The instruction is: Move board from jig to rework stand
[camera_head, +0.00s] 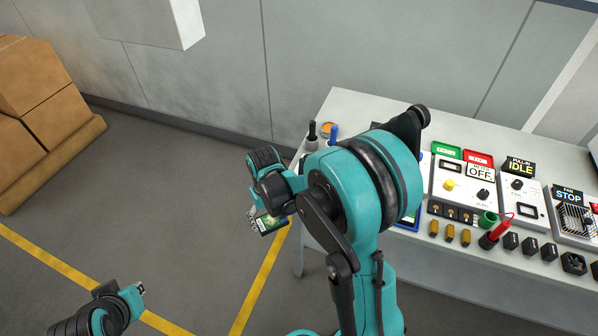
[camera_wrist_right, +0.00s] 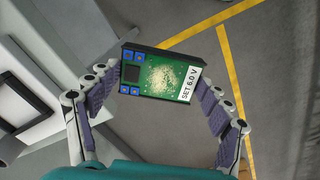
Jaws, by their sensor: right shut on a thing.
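The board (camera_wrist_right: 160,75) is green with blue corner blocks, a dark chip, a pale speckled patch and a white "SET 6.0 V" label. My right gripper (camera_wrist_right: 163,88) is shut on it, with a purple-padded finger at each side. In the head view the board (camera_head: 270,223) hangs over the floor, left of the bench's near edge, in the right gripper (camera_head: 258,216). My left gripper (camera_head: 138,289) is at the lower left, away from the bench, and too small to read. I cannot pick out the jig or the rework stand; my right arm covers part of the bench.
The bench (camera_head: 350,103) carries a panel reading OFF (camera_head: 480,172), signs IDLE (camera_head: 520,168) and STOP (camera_head: 567,195), green and red trays, and a red-handled tool (camera_head: 497,232). Dark and blue-topped items stand at its left end. Cardboard boxes (camera_head: 40,90) are far left. Open floor lies between.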

